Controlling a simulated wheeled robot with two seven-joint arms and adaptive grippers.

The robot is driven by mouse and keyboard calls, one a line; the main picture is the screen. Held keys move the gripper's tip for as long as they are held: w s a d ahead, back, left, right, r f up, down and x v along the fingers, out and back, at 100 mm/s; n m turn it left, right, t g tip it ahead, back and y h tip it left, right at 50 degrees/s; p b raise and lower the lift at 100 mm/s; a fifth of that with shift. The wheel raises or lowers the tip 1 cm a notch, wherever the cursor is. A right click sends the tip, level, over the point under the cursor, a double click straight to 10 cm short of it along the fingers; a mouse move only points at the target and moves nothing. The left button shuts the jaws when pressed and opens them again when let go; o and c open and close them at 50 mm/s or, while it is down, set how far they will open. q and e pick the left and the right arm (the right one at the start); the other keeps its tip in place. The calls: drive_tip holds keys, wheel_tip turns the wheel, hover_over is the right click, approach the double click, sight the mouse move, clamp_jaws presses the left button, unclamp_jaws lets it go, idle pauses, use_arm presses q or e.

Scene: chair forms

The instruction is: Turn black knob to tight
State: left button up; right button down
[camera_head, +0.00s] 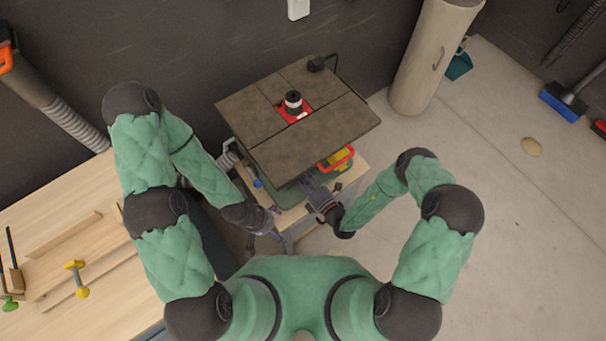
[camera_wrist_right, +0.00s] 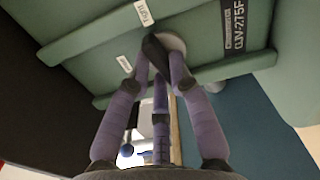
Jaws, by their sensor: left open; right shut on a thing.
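In the right wrist view, the black knob (camera_wrist_right: 153,46) sits on a round grey disc on the green machine body (camera_wrist_right: 95,45). A small white label that seems to read "tight" (camera_wrist_right: 144,12) is above it, and a second small label (camera_wrist_right: 124,64) is to its left. My right gripper (camera_wrist_right: 158,62) is shut on the knob, with its purple fingers around it. In the head view my right gripper (camera_head: 308,183) is under the front edge of the dark table top (camera_head: 330,130), which hides the knob. My left gripper (camera_head: 268,238) is open and empty, low to the left.
A red-rimmed box with yellow items (camera_head: 340,160) is right of my right gripper. A wooden workbench (camera_head: 50,210) with clamps fills the left. A beige cylinder (camera_head: 425,60) stands at the back right. Floor is open on the right.

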drive_tip(key=shift+s+a+f+n+p, duration=0.15)
drive_tip(key=shift+n+p, duration=0.6)
drive_tip(key=shift+n, duration=3.15)
drive_tip(key=shift+f+n+p, duration=0.1)
drive_tip(key=shift+n+p, duration=0.6)
drive_tip(key=shift+n, duration=3.2)
drive_tip(key=c, duration=1.1)
unclamp_jaws()
drive_tip(key=v, duration=1.2)
